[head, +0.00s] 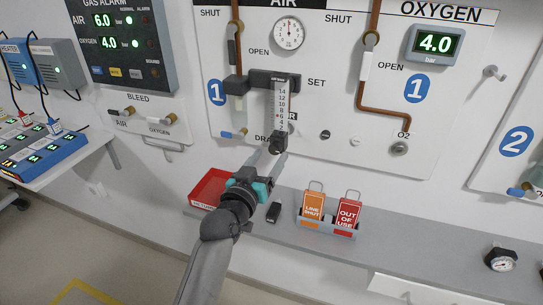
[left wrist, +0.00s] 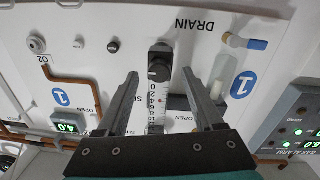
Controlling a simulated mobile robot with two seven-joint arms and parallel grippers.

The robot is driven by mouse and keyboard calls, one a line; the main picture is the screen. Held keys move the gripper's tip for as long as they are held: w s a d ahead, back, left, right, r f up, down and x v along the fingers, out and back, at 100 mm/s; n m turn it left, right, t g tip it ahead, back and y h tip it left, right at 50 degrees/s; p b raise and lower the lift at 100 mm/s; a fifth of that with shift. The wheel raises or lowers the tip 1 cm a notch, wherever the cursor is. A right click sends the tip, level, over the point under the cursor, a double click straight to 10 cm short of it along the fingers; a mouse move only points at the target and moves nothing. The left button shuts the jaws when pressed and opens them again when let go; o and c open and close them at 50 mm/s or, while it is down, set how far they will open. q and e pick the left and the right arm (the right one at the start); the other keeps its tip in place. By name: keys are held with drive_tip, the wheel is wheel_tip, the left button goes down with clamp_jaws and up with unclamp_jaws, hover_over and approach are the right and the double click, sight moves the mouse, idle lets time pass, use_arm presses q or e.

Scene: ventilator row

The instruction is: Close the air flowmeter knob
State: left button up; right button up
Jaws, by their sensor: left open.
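The air flowmeter has a clear scaled tube (head: 282,103) on the white AIR panel, with a dark round knob (head: 278,141) at its lower end. My left gripper (head: 274,153) is open just in front of and below the knob, its fingers pointing at the panel. In the left wrist view, the knob (left wrist: 159,70) shows between the two spread fingertips (left wrist: 161,76), with a gap on each side. I cannot tell how far the fingertips reach along the knob. The scale (left wrist: 156,98) shows between the fingers. My right gripper is not in view.
A grey shelf (head: 410,252) runs below the panel. On it are a red tray (head: 208,188), an orange tag (head: 312,206) and a red tag (head: 348,212). A blue-tipped drain lever (head: 232,134) is left of the knob. Copper pipes (head: 368,75) run on the right.

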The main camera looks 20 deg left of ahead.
use_arm(q)
drive_tip(key=shift+w+d, duration=0.1)
drive_tip(key=shift+w, duration=0.95)
drive_tip(key=shift+c, duration=0.2)
clamp_jaws()
